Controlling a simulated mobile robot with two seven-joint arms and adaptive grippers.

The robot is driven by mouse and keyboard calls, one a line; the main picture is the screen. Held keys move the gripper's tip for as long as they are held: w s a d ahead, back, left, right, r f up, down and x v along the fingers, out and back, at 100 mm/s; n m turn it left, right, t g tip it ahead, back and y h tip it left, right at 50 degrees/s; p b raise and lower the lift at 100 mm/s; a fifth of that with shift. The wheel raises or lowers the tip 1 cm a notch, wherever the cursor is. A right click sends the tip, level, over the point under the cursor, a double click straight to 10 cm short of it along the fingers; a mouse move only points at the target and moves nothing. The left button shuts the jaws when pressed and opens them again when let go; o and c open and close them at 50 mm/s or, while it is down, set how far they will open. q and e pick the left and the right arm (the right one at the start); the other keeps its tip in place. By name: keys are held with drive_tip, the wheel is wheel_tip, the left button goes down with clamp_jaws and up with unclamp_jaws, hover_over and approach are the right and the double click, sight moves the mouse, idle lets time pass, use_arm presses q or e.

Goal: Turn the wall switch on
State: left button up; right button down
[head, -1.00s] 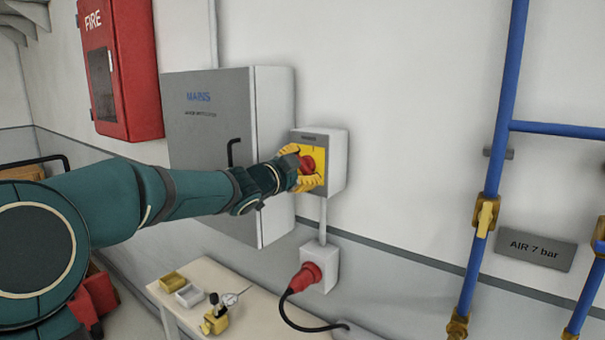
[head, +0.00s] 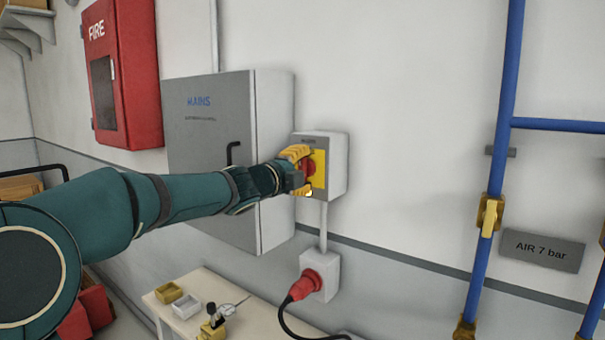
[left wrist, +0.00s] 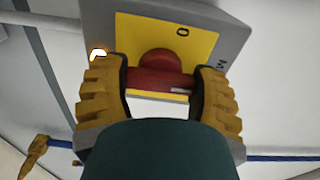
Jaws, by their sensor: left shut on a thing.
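The wall switch is a grey box (head: 338,165) with a yellow plate (head: 319,168) and a red rotary knob (head: 309,167). My left gripper (head: 301,171) is shut on the knob, one finger above and one below. In the left wrist view the red knob (left wrist: 160,78) lies between the two yellow fingers of my left gripper (left wrist: 158,84). A white mark on its handle points right, toward the dark lettering at the plate's edge. A "0" is printed on the plate. A bright white lamp shows at the plate's corner (left wrist: 98,54). My right gripper is not in view.
A grey MAINS cabinet (head: 208,130) stands just left of the switch. A red plug and cable (head: 305,285) sit in a socket below. A small table (head: 255,318) stands below, with blue pipes (head: 500,130) at the right. The wall between switch and pipes is clear.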

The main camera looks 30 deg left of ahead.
use_arm(q)
drive_tip(key=shift+f, duration=0.2)
idle(0.4)
drive_tip(key=o, duration=1.2)
drive_tip(key=shift+r, duration=0.15)
drive_tip(key=shift+s, duration=0.1)
drive_tip(key=s, duration=0.8)
drive_tip(key=s+a, duration=0.1)
drive_tip(key=s, duration=0.3)
